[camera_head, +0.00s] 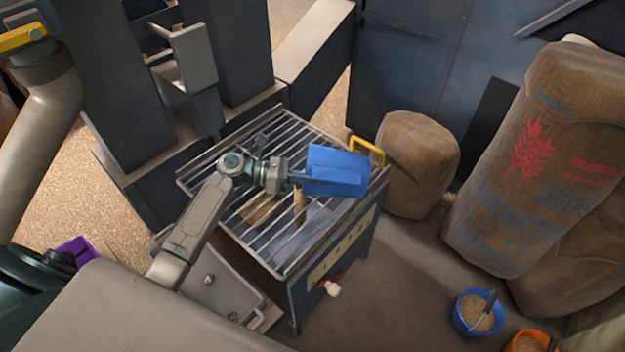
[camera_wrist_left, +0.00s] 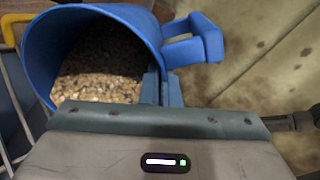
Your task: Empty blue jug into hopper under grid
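The blue jug (camera_head: 338,170) is above the right part of the metal grid (camera_head: 262,225). In the left wrist view, the jug (camera_wrist_left: 100,18) shows its open mouth, with tan grain (camera_wrist_left: 100,85) inside and its handle (camera_wrist_left: 195,42) to the right. My left gripper (camera_head: 297,178) is shut on the jug; its exact grasp point on the jug is partly hidden. The grid lies over the blue-grey hopper (camera_head: 345,258). Brown pieces (camera_head: 259,211) show at the bars. My right gripper is not in view.
A yellow handle (camera_head: 368,150) stands at the grid's right corner. Brown sacks (camera_head: 530,160) stand at the right. A blue bucket (camera_head: 466,318) of grain with a scoop and an orange bucket (camera_head: 522,335) sit at the lower right. A blue-grey frame (camera_head: 235,50) rises behind the grid.

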